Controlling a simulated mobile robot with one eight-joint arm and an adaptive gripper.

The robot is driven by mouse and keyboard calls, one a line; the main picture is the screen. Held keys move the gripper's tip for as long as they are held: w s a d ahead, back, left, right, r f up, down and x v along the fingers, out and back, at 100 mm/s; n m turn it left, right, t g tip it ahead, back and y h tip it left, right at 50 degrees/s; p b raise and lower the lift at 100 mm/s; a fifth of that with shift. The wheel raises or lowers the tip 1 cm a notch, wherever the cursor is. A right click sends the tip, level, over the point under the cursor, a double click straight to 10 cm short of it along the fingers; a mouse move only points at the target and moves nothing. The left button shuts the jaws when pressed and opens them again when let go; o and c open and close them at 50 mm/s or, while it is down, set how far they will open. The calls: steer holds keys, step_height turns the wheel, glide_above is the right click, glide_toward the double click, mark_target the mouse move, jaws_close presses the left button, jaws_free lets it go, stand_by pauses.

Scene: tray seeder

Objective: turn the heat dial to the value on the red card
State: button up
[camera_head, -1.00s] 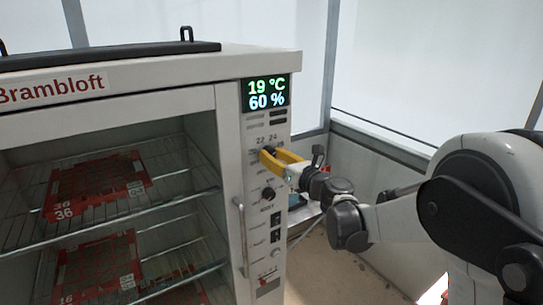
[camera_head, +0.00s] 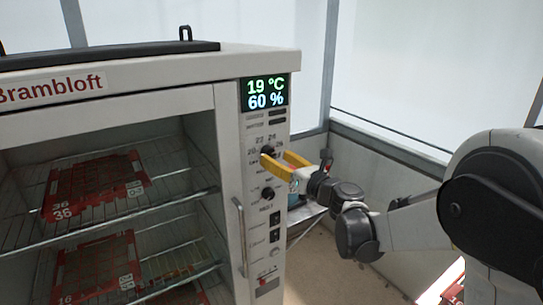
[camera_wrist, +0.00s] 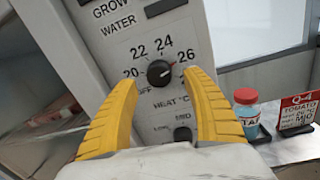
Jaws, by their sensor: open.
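The black heat dial (camera_wrist: 158,72) sits on the white control panel, between marks OFF, 20, 22, 24 and 26. Its pointer looks turned to the right, towards 26. The dial also shows in the head view (camera_head: 267,151). My gripper (camera_wrist: 160,77) is open, its yellow fingers apart on either side of the dial, with nothing between them gripped; it appears in the head view too (camera_head: 276,155). A red-topped card (camera_wrist: 298,112) reading "Q-4" and "TOMATO" stands at the right in the wrist view. Its lower print is too small to read surely.
A second knob (camera_wrist: 182,134) lies below the dial. A blue bottle with a red cap (camera_wrist: 247,112) stands beside the card. The cabinet's vertical handle (camera_head: 239,235) is left of the panel; racks hold red trays (camera_head: 95,185).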

steer(key=v, duration=0.9)
